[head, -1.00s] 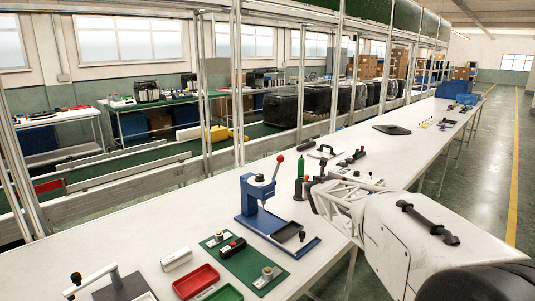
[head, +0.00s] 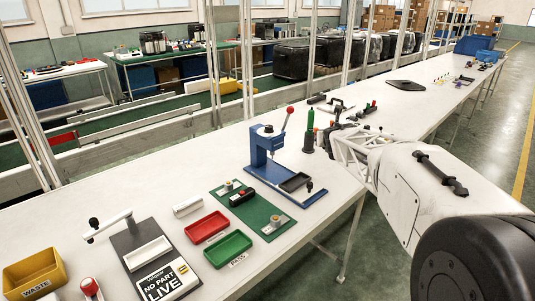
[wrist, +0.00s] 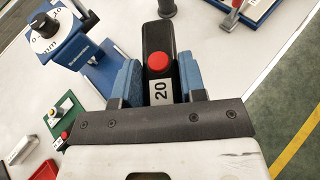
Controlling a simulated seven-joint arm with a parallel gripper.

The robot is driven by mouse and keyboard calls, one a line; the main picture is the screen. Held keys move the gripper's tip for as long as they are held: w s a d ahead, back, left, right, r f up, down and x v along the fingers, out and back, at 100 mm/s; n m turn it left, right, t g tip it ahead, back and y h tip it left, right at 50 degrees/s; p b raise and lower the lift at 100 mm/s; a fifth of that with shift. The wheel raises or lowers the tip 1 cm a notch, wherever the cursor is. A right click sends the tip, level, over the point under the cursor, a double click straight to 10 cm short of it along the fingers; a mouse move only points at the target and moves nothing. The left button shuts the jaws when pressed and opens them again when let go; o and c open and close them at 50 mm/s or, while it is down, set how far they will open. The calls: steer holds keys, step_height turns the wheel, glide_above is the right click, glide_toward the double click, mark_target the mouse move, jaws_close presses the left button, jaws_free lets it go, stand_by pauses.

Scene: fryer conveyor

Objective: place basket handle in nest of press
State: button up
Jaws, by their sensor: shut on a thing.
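The blue press (head: 261,152) stands on the white bench with a red-knobbed lever. A dark shallow tray, likely its nest (head: 295,183), sits on the front of its blue base. In the wrist view, a blue body with a round dial and black knob (wrist: 46,27), apparently the press, is at upper left. My gripper (wrist: 160,82) has its blue fingers shut on a black handle (wrist: 155,38) with a red button and a label reading 20. The handle points away from the wrist, beside the press. In the head view my arm largely hides the gripper and handle.
A green mat (head: 262,222) holding small parts, a red tray (head: 206,227) and a green tray (head: 228,248) lie left of the press. A yellow waste bin (head: 38,275) is at lower left.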

steer(key=shift+w+a+f+n+y, duration=0.15)
steer(key=shift+w+f+n+y, duration=0.15)
steer(key=shift+w+n+y, duration=0.4)
steer(key=shift+w+a+f+n+y, duration=0.1)
steer(key=shift+w+f+n+y, duration=0.25)
steer(key=shift+w, duration=0.65)
steer(key=shift+w+a+f+n+g+y, duration=0.1)
steer(key=shift+w+f+n+g+y, duration=0.15)
steer(key=shift+w+n+y, duration=0.25)
steer(key=shift+w+f+n+g+y, duration=0.25)
steer(key=shift+w+y, duration=0.2)
steer(key=shift+w, duration=0.25)
steer(key=shift+w+d+f+n+g+y, duration=0.45)
steer(key=shift+w+f+n+g+y, duration=0.95)
steer(key=shift+w+f, duration=0.8)
steer(key=shift+w+d+f+n+g+y, duration=0.4)
steer(key=shift+w+f+n+g+y, duration=0.95)
steer(key=shift+f, duration=1.3)
steer(key=shift+w+d+f+n+g+y, duration=0.45)
steer(key=shift+w+f+n+g+y, duration=0.45)
steer(key=shift+w+f+n, duration=1.15)
steer(key=shift+w+f, duration=0.1)
steer(key=shift+f, duration=0.35)
steer(key=w+a, duration=0.2)
steer(key=a, duration=0.3)
steer(key=w+a, duration=0.2)
steer(key=a, duration=0.4)
steer(key=w+a, duration=0.3)
steer(key=a, duration=0.2)
steer(key=shift+a, duration=0.3)
